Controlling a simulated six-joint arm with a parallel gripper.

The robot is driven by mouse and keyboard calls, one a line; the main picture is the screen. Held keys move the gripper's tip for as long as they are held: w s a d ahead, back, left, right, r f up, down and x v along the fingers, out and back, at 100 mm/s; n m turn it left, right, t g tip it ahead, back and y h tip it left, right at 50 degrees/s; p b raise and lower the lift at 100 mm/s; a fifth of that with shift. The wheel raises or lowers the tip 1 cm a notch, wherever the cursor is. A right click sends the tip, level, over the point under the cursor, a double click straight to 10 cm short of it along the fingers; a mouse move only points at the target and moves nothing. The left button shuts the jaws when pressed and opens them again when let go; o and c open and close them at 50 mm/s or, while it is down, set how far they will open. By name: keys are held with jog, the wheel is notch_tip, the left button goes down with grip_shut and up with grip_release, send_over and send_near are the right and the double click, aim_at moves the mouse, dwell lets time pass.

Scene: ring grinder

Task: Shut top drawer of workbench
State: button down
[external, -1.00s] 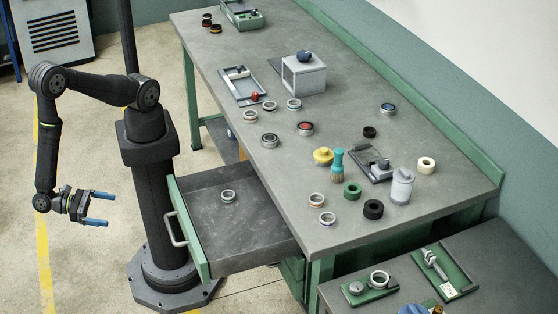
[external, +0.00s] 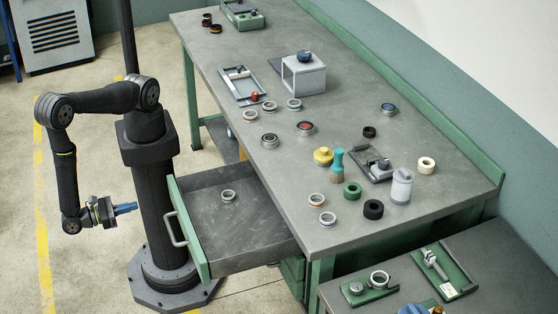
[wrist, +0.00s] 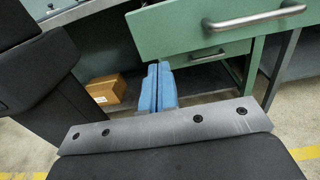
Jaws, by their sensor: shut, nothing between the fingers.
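The top drawer (external: 240,240) of the workbench (external: 250,95) is pulled far out, with its green front and grey handle (external: 174,230) facing my arm. One metal ring (external: 228,196) lies inside the drawer. My gripper (external: 125,208) has blue fingers and is to the left of the drawer front, apart from it and low. In the wrist view my blue fingers (wrist: 158,88) are together and empty. The green drawer front (wrist: 200,25) with its handle (wrist: 255,18) shows above and beyond them. A second, lower drawer (wrist: 205,55) is closed beneath it.
Several rings and tools sit on the bench top. A cardboard box (wrist: 106,90) is on the low shelf under the bench. A second table (external: 440,250) stands at the lower right. Open floor lies left of the drawer.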

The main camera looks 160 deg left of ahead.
jog(key=a, duration=1.1)
jog(key=shift+a, duration=0.3)
jog(key=shift+a, duration=0.1)
jog(key=a, duration=2.8)
jog(key=shift+s+a, duration=0.1)
jog(key=shift+a, duration=1.1)
jog(key=shift+w+r, duration=0.15)
jog(key=shift+w, duration=0.05)
jog(key=d, duration=1.4)
jog(key=shift+s+d, duration=0.15)
jog(key=shift+d, duration=0.1)
jog(key=shift+a, duration=0.15)
